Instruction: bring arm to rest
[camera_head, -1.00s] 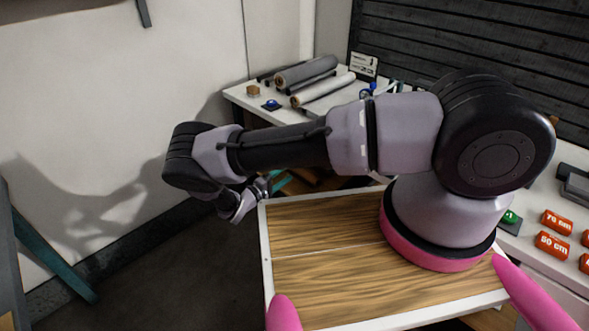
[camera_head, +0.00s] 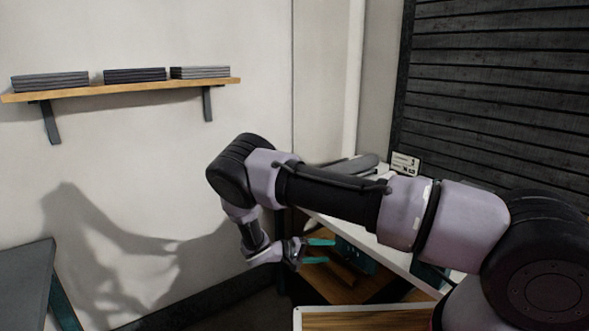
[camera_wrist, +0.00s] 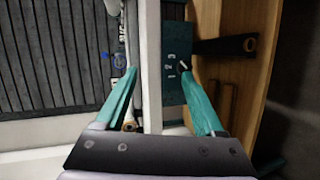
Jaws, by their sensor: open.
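My arm reaches from the lower right of the head view to the left, bent down at its black elbow-like joint. My gripper (camera_head: 319,251) hangs at the arm's end with its two teal fingers apart and nothing between them. It appears in front of the space below the white worktable (camera_head: 393,259). In the wrist view my gripper (camera_wrist: 158,74) also shows spread teal fingers, with a pale table edge behind the gap. Whether the fingers touch anything beyond is hard to tell.
A wooden wall shelf (camera_head: 150,93) with dark flat stacks is at upper left. A grey table (camera_head: 24,283) stands at lower left. Grey rolls (camera_head: 350,165) on the worktable are partly hidden by my arm. A small sign (camera_head: 405,163) stands behind. A dark slatted wall (camera_head: 500,100) is at right.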

